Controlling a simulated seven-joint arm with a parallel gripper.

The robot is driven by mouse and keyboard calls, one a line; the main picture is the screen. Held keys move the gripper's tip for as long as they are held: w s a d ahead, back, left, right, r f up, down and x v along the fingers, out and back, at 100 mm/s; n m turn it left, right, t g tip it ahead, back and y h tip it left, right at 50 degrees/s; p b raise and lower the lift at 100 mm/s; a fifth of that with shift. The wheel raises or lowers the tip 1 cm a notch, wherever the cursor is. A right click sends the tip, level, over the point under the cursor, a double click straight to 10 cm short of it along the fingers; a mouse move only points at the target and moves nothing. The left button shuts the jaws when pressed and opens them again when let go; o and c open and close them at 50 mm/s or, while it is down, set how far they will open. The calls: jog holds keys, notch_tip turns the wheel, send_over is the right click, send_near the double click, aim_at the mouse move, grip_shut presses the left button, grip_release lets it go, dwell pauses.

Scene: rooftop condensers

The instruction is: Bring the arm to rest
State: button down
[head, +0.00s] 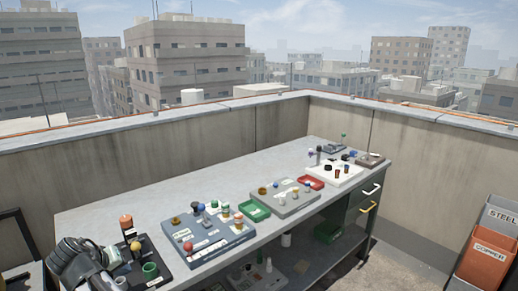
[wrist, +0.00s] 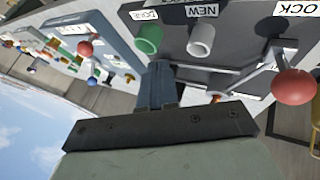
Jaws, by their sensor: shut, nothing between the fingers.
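My gripper (wrist: 158,85) shows in the wrist view with its two dark fingers pressed together and nothing between them. The fingertips point at the edge of a dark board (wrist: 235,45) carrying a green cup (wrist: 149,39), a white cup (wrist: 201,38) and a red ball on a lever (wrist: 294,87). I cannot tell whether the fingers touch the board. In the head view, dark rounded parts at the lower left look like my arm; the fingertips cannot be made out there.
A long grey workbench (head: 110,215) stands against the parapet wall (head: 210,145). It carries a blue-grey board (head: 215,240), a green tray (head: 254,209), a grey board (head: 285,204) and a red tray (head: 311,183). Bins marked STEEL (head: 500,216) and COPPER (head: 488,256) stand at right.

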jog(key=w+d+f+m+g+h, duration=0.2)
jog(key=d+f+g, duration=0.1)
jog(key=d+f, duration=1.15)
jog(key=w+d+f+m+g+h, duration=0.2)
jog(key=w+d+f, duration=0.1)
jog(key=d+f, duration=1.2)
jog(key=s+d+f+m+g, duration=0.1)
jog(key=s+d+f+g, duration=0.15)
jog(key=d+f, duration=0.45)
jog(key=s+d+f+g, duration=0.2)
jog(key=s+d+f, duration=0.25)
jog(key=d, duration=0.55)
jog(key=s+d+f+m+g+y, duration=0.1)
jog(key=s+d+f, duration=0.3)
jog(key=s, duration=0.4)
jog(key=s+d+f+m+g+y, duration=0.1)
jog(key=s+d+f+g+y, duration=0.1)
jog(key=s+d+f, duration=0.2)
jog(key=s+d+f+m+g+y, duration=0.1)
jog(key=s+d+f, duration=0.3)
jog(key=s, duration=0.7)
jog(key=shift+s+d+f+g+y, duration=0.35)
jog(key=shift+d+g+y, duration=0.1)
jog(key=shift+d, duration=0.4)
